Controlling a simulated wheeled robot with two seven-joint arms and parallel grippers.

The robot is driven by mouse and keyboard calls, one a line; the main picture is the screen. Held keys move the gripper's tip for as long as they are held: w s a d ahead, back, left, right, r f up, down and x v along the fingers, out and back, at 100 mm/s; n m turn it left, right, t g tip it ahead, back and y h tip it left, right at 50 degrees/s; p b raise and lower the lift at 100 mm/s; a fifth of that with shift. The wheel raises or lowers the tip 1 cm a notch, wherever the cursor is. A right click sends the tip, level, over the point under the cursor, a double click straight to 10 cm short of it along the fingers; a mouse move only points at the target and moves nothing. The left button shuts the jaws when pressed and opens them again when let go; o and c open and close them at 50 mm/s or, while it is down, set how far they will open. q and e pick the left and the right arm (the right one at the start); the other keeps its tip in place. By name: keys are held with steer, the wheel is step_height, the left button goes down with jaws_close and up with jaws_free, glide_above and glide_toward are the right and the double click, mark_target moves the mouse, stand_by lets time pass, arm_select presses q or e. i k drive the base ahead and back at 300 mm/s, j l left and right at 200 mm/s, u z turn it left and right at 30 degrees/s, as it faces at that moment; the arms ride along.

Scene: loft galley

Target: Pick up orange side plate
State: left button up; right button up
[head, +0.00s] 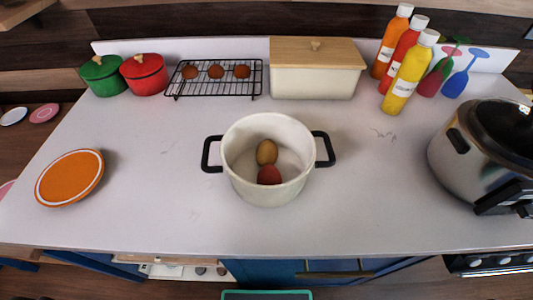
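An orange side plate (70,177) with a pale rim lies on the left part of the white counter (140,225), close to its left edge. Nothing rests on the plate and nothing covers it. Neither of my grippers shows in the head view.
A white pot (267,193) with black handles stands mid-counter, holding two round foods. Behind are green (102,76) and red (144,74) lidded pots, a cooling rack (214,93), a bread box (314,83) and bottles (410,75). A steel cooker (455,165) stands right. Counter around the plate is clear.

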mark_target(72, 175)
steer(key=k+l+u, duration=0.1)
steer(key=u, duration=0.3)
steer(key=k+u, duration=0.2)
steer(key=u, duration=0.15)
steer(key=j+u, duration=0.15)
steer(key=u, duration=0.25)
steer(key=i+j+u, duration=0.1)
steer(key=u, duration=0.25)
